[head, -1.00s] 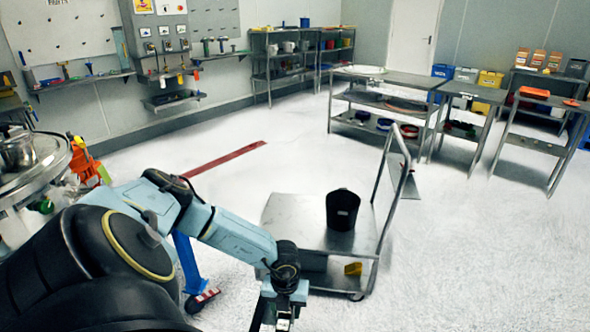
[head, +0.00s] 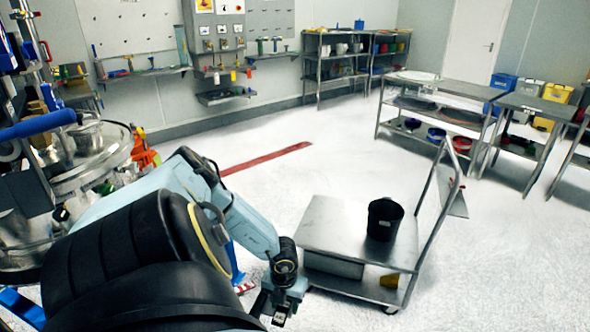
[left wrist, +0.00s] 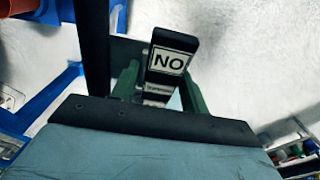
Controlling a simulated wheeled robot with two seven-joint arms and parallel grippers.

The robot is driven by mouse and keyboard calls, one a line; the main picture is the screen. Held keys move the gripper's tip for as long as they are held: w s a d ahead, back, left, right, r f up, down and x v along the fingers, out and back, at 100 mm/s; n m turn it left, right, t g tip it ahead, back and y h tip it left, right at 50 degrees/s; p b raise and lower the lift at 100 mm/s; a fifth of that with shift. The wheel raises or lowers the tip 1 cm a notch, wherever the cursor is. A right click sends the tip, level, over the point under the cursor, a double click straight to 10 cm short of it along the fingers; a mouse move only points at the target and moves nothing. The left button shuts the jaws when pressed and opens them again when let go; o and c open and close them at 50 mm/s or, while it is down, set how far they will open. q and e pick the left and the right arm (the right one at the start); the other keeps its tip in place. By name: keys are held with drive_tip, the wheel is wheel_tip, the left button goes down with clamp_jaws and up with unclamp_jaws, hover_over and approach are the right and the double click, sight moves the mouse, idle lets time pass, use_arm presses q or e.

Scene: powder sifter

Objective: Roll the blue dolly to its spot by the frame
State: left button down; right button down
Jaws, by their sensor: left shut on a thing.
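Blue parts that look like the blue dolly show in the head view behind my left arm (head: 236,262), beside a red-and-white striped end. Another blue beam (head: 22,306) is at the lower left; whether they join is hidden. My left gripper (head: 272,312) is low at bottom centre in the head view. In the left wrist view, its green fingers (left wrist: 160,88) are shut on a black handle (left wrist: 172,42) with a white "NO" label. Blue bars (left wrist: 50,100) run at the left there. The handle's link to the dolly is unclear. My right gripper is out of view.
A steel cart (head: 345,232) with a black bucket (head: 385,218) stands just right of my left gripper. A steel machine (head: 95,155) with a round lid is at the left. A red strip (head: 265,159) marks the floor. Open white floor lies beyond.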

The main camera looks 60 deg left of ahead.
use_arm(q)
drive_tip(key=shift+s+a, duration=2.45)
drive_tip(key=shift+s, duration=0.1)
drive_tip(key=s+a+b, duration=0.2)
drive_tip(key=s+a, duration=1.2)
drive_tip(key=c, duration=0.6)
unclamp_jaws()
drive_tip(key=shift+c, duration=0.2)
